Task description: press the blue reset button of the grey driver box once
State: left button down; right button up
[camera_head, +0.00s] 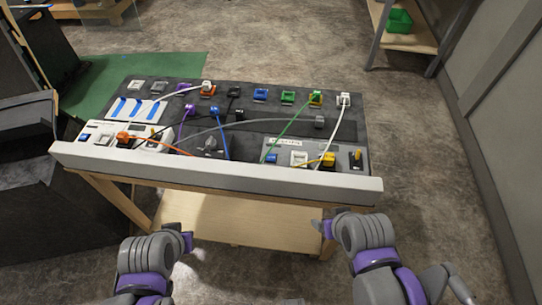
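A grey box (282,144) with a label strip sits at the front right of the console (347,115). A small blue part (271,158) at its left end looks like a button. A whiter box (95,128) at the front left also has a small blue part (84,137). Which of the two is the driver box cannot be read from the labels. My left gripper (187,240) and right gripper (319,227) are both below and in front of the console's front edge, away from both boxes. Their fingers are too small to tell open from shut.
Several coloured plugs and cables cross the console, including a white cable (334,135) and a yellow plug (328,159) at the grey box. A raised pale front rail (215,175) runs along the near edge. A lower wooden shelf (230,218) lies underneath.

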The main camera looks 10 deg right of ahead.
grip_shut()
dwell(1.4)
